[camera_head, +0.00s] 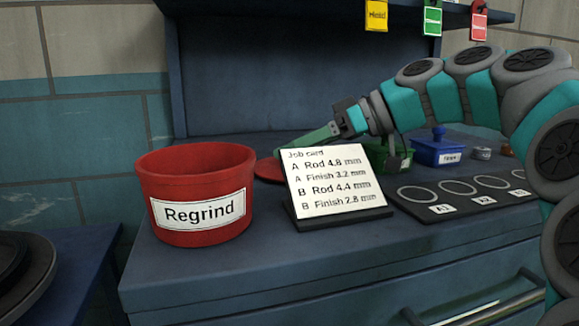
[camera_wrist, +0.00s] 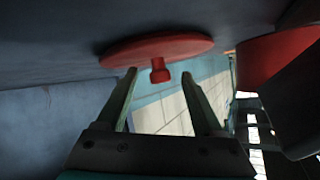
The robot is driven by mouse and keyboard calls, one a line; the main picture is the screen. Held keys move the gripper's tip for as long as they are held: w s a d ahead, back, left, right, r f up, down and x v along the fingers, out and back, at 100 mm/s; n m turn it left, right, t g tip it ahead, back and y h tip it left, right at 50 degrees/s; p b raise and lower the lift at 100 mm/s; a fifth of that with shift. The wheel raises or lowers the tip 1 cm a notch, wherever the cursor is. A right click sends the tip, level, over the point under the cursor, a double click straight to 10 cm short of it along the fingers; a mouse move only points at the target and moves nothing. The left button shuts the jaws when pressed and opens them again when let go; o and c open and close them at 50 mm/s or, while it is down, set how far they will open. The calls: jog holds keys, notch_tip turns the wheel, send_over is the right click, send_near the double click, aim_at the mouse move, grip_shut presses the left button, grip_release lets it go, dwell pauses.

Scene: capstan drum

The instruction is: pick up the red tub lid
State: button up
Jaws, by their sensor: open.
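The red tub lid (camera_head: 267,172) lies on the bench top behind the job card, which hides part of it in the head view. In the wrist view the lid (camera_wrist: 150,46) shows as a flat disc with a small round knob (camera_wrist: 160,70). My gripper (camera_head: 284,150) reaches in from the right, low over the lid. In the wrist view my gripper (camera_wrist: 159,75) is open and empty, with the knob between the fingertips in the picture. I cannot tell whether the fingertips are level with the knob or short of it.
The red Regrind tub (camera_head: 197,207) stands left of the lid, open at the top. The job card (camera_head: 330,181) stands in front of the lid. A green container (camera_head: 397,158), a blue lidded box (camera_head: 437,149) and a dark ring tray (camera_head: 465,190) are to the right.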

grip_shut()
dwell(0.4)
jog(key=shift+r, duration=0.1)
